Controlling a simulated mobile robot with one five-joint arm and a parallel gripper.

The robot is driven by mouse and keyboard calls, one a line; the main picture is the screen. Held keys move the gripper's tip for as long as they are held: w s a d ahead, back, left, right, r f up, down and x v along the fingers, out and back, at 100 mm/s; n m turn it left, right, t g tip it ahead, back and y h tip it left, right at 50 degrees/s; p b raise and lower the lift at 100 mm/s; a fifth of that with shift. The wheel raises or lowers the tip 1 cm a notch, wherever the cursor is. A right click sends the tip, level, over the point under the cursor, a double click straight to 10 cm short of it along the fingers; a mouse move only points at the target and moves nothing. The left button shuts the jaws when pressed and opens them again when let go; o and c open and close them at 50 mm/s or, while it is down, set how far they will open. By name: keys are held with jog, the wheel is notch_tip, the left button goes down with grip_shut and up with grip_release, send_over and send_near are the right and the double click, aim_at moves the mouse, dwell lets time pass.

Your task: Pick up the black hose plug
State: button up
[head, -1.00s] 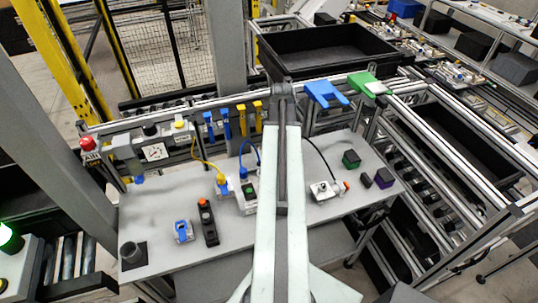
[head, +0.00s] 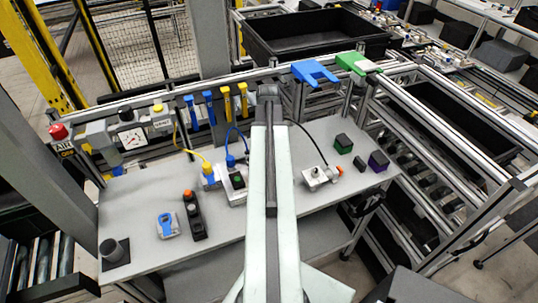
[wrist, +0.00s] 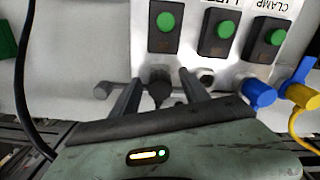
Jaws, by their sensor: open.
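The black hose plug (wrist: 159,88) is a dark stub in the wrist view, at the lower edge of a white panel (wrist: 185,62). My gripper (wrist: 159,77) is open, with one dark finger on each side of the plug. I cannot tell whether either finger touches it. A black hose (wrist: 22,70) curves down the left of the wrist view; its join to the plug is not visible. In the head view my arm hides the gripper and the plug, while part of the black hose (head: 309,139) shows right of the arm.
Blue (wrist: 258,93) and yellow (wrist: 303,96) plugs sit close right of my gripper. Several green-button modules (wrist: 220,32) stand above it. In the head view, a white fitting (head: 315,178) stands right of my arm on the grey table (head: 150,192).

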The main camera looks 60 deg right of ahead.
jog(key=shift+r, duration=0.1)
grip_shut()
notch_tip(320, 180, up, 18)
jog(key=p, duration=1.8)
notch_tip(320, 180, up, 5)
jog(key=p, duration=0.5)
jog(key=shift+s, duration=0.1)
